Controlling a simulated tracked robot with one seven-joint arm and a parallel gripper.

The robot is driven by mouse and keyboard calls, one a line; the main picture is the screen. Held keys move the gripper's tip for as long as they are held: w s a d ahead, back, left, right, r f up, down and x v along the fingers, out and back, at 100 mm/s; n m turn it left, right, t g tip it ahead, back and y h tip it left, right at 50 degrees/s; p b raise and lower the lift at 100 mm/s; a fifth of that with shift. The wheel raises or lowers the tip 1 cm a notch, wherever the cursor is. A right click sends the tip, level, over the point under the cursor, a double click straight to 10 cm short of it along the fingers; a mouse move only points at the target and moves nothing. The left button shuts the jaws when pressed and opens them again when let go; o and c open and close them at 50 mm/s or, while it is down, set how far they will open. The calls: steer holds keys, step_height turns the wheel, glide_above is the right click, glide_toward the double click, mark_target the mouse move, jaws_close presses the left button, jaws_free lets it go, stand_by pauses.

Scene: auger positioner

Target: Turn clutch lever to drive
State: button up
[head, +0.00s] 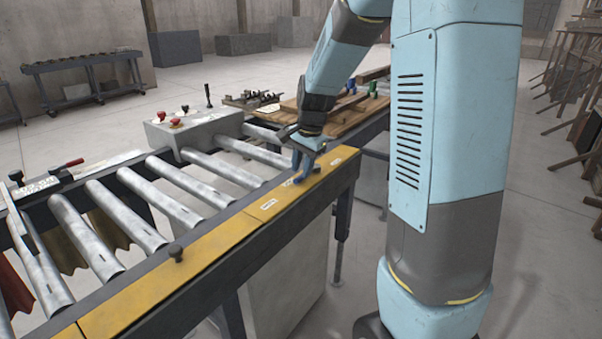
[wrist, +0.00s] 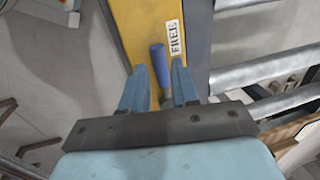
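The clutch lever shows in the wrist view as a blue handle (wrist: 159,64) over the yellow rail (wrist: 136,22), beside a label reading FREE (wrist: 174,38). My gripper (wrist: 159,72) is open, with one blue finger on each side of the handle and a visible gap to each. The handle's far end reaches past the fingertips; its lower end is between the fingers. In the head view my gripper (head: 301,170) points down at the yellow rail (head: 215,240), near its far end. There I cannot tell the lever from the blue fingers.
White labels (head: 269,203) lie along the rail. Steel rollers (head: 165,207) run to the left of it. A grey box with red knobs (head: 195,130) stands behind the rollers. A wooden bench top (head: 345,118) lies beyond my gripper.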

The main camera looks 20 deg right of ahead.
steer(key=shift+w+a+f, duration=0.1)
steer(key=shift+w+f, duration=0.05)
steer(key=shift+f, duration=0.5)
steer(key=shift+w+a+f, duration=0.1)
steer(key=shift+f, duration=0.5)
jaws_close()
